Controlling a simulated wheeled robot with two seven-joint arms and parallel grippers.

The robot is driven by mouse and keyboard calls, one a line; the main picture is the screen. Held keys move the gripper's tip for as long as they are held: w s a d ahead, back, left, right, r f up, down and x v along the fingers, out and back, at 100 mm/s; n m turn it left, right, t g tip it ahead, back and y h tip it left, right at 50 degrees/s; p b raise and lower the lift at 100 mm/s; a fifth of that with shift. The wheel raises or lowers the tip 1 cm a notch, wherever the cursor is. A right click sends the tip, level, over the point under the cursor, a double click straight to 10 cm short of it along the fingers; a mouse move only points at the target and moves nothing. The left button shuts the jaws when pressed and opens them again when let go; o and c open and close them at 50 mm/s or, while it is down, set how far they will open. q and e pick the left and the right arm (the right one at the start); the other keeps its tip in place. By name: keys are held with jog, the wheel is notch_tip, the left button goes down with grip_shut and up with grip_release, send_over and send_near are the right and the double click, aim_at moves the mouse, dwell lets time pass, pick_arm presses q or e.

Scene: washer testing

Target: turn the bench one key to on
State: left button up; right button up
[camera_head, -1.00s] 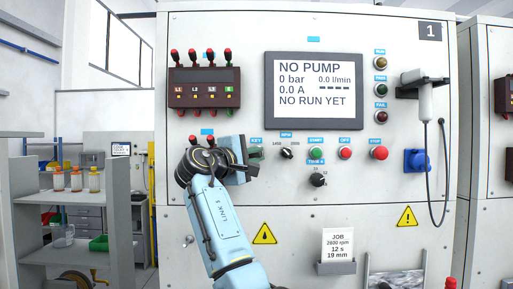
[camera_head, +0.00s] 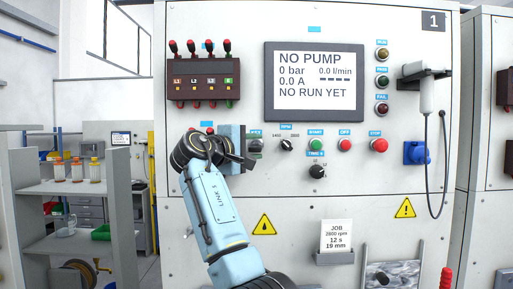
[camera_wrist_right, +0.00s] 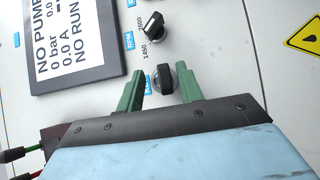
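The bench one panel (camera_head: 215,230) carries the number 1. In the right wrist view, the key switch (camera_wrist_right: 165,81) sits between the two green fingers of my right gripper (camera_wrist_right: 158,71). The fingers are open, with a visible gap on each side of the switch. I cannot tell how deep the fingers reach around it. My left gripper is not in view.
The RPM knob (camera_head: 287,145), start button (camera_head: 316,144) and red stop button (camera_head: 379,146) are to the right. The display (camera_head: 314,88) reads NO PUMP and NO RUN YET. A breaker box (camera_head: 204,80) with red-tipped levers is above the gripper. A job card holder (camera_head: 336,258) is below.

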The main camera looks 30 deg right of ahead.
jog(key=b+v, duration=0.3)
jog(key=v, duration=0.9)
jog(key=shift+a, duration=0.35)
